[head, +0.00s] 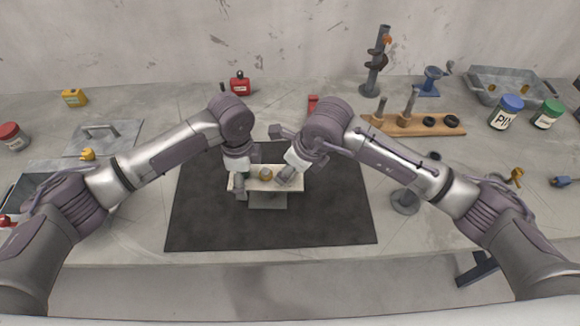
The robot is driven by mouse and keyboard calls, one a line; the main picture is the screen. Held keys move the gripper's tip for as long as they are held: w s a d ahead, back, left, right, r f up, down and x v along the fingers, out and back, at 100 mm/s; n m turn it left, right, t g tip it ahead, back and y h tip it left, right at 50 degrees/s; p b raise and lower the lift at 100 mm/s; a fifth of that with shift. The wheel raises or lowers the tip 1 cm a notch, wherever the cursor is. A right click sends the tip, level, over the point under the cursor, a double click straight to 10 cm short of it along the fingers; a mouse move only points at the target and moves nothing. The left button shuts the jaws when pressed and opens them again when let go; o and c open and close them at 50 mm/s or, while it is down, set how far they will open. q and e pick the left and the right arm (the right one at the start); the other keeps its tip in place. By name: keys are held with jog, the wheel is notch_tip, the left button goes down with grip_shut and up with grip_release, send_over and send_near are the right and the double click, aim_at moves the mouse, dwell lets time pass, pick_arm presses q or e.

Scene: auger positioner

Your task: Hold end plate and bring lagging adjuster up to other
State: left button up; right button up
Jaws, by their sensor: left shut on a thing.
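The auger positioner (268,186) is a pale cream plate on a grey block, standing on the dark mat near the middle of the head view. A small brass-coloured round part (266,173) sits on it between my two grippers. My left gripper (241,188) is shut at the left end of the positioner, on what looks like the end plate, which its fingers mostly hide. My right gripper (285,178) is at the right end, pointing down and left; its fingers are too small to read. I cannot make out the lagging adjuster for sure.
The dark mat (330,215) is clear around the positioner. Behind it are a red can (240,84) and a wooden tool rack (425,124). Jars (507,112) and a grey tray (512,78) stand at right. A metal plate (103,137) lies at left.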

pick_arm(q)
jog(key=shift+f, duration=0.1)
pick_arm(e)
jog(key=v, duration=1.2)
pick_arm(q)
jog(key=o, duration=1.7)
jog(key=shift+c, duration=0.2)
notch_tip(320, 180, up, 12)
jog(key=shift+r, duration=0.1)
